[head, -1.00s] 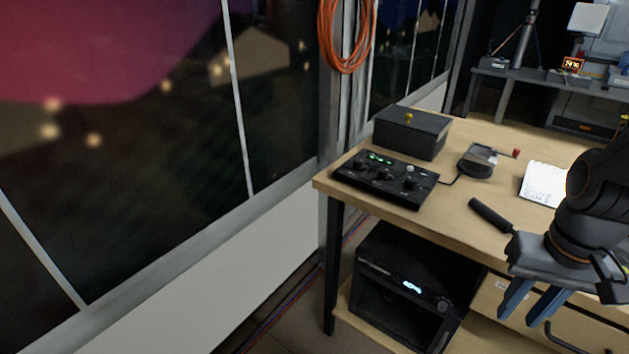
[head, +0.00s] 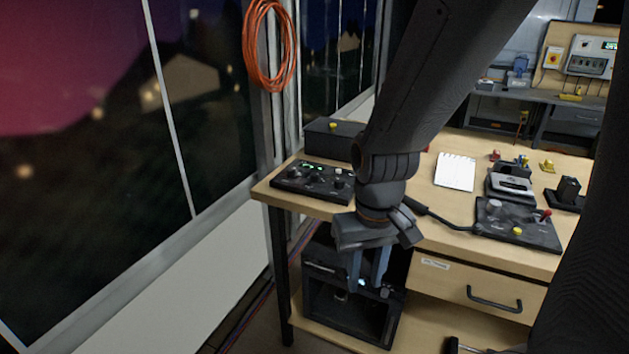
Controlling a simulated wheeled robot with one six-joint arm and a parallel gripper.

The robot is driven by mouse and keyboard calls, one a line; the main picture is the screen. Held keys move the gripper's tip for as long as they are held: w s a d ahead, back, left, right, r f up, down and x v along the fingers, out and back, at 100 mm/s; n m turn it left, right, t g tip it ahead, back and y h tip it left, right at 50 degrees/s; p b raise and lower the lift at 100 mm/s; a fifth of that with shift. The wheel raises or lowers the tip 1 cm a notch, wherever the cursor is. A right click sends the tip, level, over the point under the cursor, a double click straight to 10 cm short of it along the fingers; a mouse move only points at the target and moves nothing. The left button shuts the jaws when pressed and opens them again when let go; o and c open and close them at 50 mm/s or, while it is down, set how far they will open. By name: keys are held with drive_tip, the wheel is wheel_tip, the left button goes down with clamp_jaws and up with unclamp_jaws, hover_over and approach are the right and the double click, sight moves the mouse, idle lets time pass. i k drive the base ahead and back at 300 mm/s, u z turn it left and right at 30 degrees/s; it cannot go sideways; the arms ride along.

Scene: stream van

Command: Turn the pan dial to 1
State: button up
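My gripper (head: 366,276) hangs in front of the table's front edge, pointing down, with its two blue fingers apart and nothing seen between them. A black control box (head: 312,182) with several knobs and green lights sits at the table's left corner, up and left of my gripper. A second dark panel (head: 515,224) with a grey knob, a yellow button and a red-tipped lever lies on the right part of the table. The knob labels are too small to read, so I cannot tell which one is the pan dial.
The wooden table (head: 400,228) carries a black box (head: 331,139) with a yellow knob, a notepad (head: 455,172) and a cassette-like device (head: 511,185). Below are a black oven-like unit (head: 318,299) and a drawer (head: 475,287). My arm hides the table's middle.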

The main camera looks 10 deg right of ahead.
sight(291, 172)
drive_tip(key=k, duration=0.55)
drive_tip(key=u, duration=0.8)
drive_tip(key=i, duration=0.85)
drive_tip(key=z, duration=0.35)
